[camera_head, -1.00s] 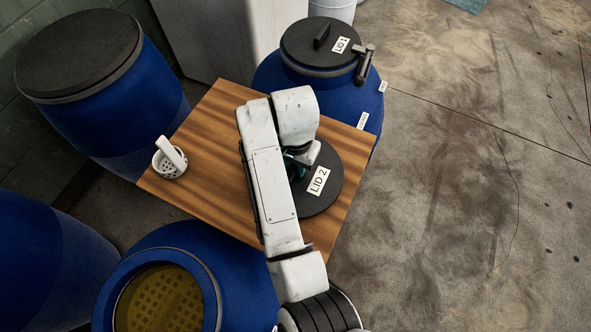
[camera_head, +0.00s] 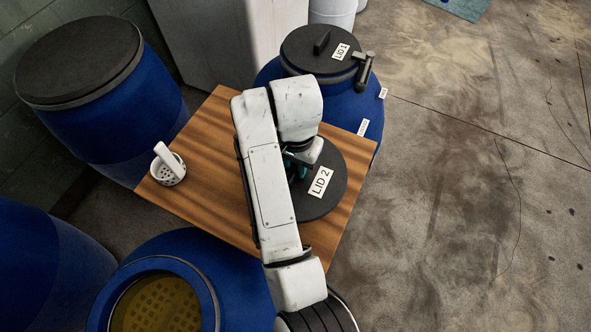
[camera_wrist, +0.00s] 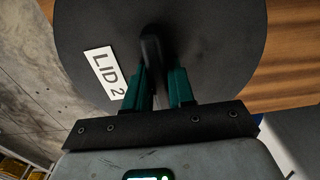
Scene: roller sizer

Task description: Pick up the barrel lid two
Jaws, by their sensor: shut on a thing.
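Barrel lid two (camera_head: 318,205) is a dark grey disc with a white "LID 2" label, over the right part of the wooden table. In the wrist view the lid (camera_wrist: 205,40) fills most of the picture, with its raised handle (camera_wrist: 152,55) between the green fingers. My gripper (camera_wrist: 158,82) is shut on the handle. In the head view my gripper (camera_head: 298,165) is partly hidden behind my arm. I cannot tell whether the lid touches the table or is just above it.
The wooden table (camera_head: 210,130) also holds a white perforated cup (camera_head: 167,176). A blue barrel with lid one (camera_head: 318,45) stands behind it. An open blue barrel (camera_head: 215,265) stands in front, and a closed blue barrel (camera_head: 110,115) at left. The concrete floor (camera_head: 450,220) at right is free.

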